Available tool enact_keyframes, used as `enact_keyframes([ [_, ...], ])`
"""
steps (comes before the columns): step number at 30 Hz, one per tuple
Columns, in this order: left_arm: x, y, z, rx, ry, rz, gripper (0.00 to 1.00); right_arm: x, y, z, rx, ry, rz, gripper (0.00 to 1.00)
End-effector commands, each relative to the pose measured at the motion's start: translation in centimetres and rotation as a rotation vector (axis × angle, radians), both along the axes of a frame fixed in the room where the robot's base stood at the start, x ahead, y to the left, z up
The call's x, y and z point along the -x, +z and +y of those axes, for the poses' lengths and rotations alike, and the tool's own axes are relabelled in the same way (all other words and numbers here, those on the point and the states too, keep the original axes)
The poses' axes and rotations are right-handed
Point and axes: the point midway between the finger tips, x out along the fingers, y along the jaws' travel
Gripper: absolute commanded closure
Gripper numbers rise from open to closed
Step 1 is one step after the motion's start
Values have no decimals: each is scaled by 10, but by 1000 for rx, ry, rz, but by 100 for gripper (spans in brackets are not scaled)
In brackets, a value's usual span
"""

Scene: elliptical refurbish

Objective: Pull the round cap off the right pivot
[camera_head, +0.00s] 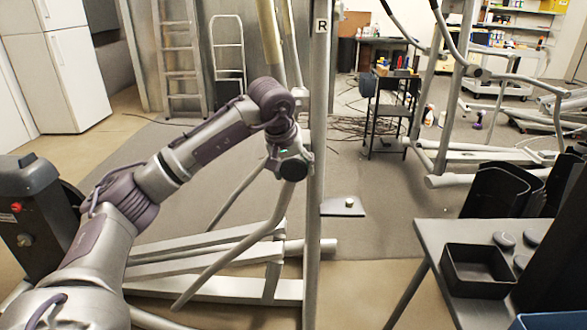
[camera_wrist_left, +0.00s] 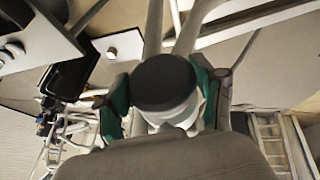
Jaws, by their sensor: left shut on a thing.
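The round cap (camera_wrist_left: 165,82) is a black disc above a pale collar in the left wrist view. The green pads of my left gripper (camera_wrist_left: 167,95) sit on both sides of it, closed on it. Grey bars of the machine run behind it. In the head view my left gripper (camera_head: 288,163) is beside the upright post (camera_head: 316,130) marked R. A dark round face shows at the end of my arm there; I cannot tell whether it is the cap. The fingertips and the pivot are hidden in that view. My right gripper is not in view.
A grey table (camera_head: 440,239) at the right front holds a black tray (camera_head: 477,285) and several dark discs (camera_head: 504,240).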

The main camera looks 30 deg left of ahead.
Motion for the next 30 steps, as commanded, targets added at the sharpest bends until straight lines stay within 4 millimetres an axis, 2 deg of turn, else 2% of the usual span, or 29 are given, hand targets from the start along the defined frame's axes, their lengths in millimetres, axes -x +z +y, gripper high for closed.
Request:
enact_keyframes([
  [30, 49, -1, -30, 0, -2, 0, 98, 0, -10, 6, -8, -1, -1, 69],
])
